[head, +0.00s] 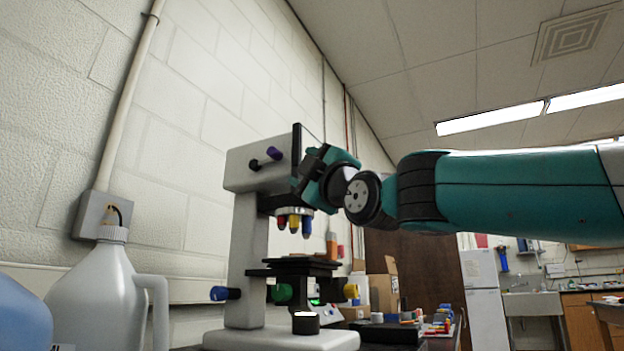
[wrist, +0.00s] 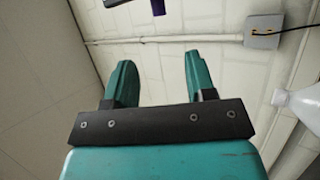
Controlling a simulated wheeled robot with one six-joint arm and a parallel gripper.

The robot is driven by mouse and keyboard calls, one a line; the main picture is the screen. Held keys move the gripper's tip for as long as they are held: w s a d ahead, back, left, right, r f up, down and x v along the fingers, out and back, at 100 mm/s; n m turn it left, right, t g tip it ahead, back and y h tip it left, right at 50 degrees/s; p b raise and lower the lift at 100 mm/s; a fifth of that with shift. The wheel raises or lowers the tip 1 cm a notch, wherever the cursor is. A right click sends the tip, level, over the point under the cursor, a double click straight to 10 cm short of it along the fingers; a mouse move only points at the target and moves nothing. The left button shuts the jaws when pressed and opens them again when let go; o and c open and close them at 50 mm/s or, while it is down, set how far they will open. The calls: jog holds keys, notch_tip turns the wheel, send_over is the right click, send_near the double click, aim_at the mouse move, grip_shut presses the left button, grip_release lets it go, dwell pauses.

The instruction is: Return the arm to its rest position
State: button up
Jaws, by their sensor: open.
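My teal arm reaches in from the right in the head view, and my gripper is at the head of a white microscope (head: 248,240). Beyond the fingers is the block wall. A dark part with a purple knob (wrist: 158,8) shows at the top of the wrist view. The purple knob (head: 274,153) also shows on the microscope in the head view. I cannot tell whether the gripper touches the microscope.
A white jug (head: 97,295) stands left of the microscope, with a blue container (head: 22,315) at the left edge. A grey wall box (head: 100,214) with a conduit is behind. Cardboard boxes (head: 383,288) and small items stand behind right. The space above the arm is clear.

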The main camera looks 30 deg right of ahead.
jog(key=shift+s+d+f, duration=0.1)
jog(key=shift+s+f, duration=0.25)
jog(key=shift+s, duration=0.15)
